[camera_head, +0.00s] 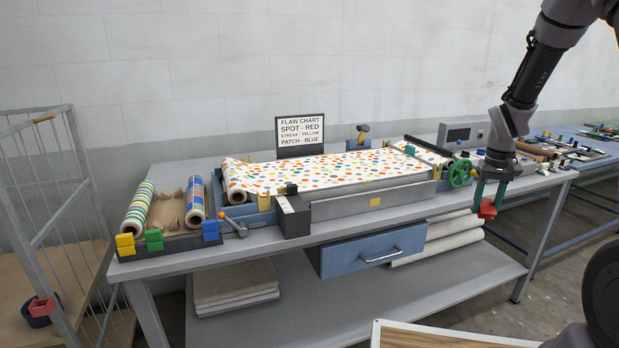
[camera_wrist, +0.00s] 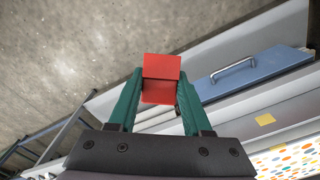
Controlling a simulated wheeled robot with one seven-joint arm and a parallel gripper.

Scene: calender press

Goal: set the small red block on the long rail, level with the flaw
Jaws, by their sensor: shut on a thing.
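My gripper (camera_head: 490,197) is shut on the small red block (camera_head: 488,210), held in the air in front of the bench's right part. In the wrist view the red block (camera_wrist: 161,68) sits between the green fingers of my gripper (camera_wrist: 160,88), with bare floor behind it. The long rail (camera_head: 340,208) is the grey strip along the front of the press, left of my gripper, with a small yellow tag (camera_head: 375,202). The dotted cloth (camera_head: 330,171) lies on the press behind it. I cannot make out a flaw among its coloured dots for certain.
A flaw chart (camera_head: 300,131) reads spot red, streak yellow, patch blue. Yellow, green and blue blocks (camera_head: 154,239) stand at the bench's left end. A green handwheel (camera_head: 461,173) stands at the press's right. A blue drawer (camera_head: 370,252) hangs below the bench top.

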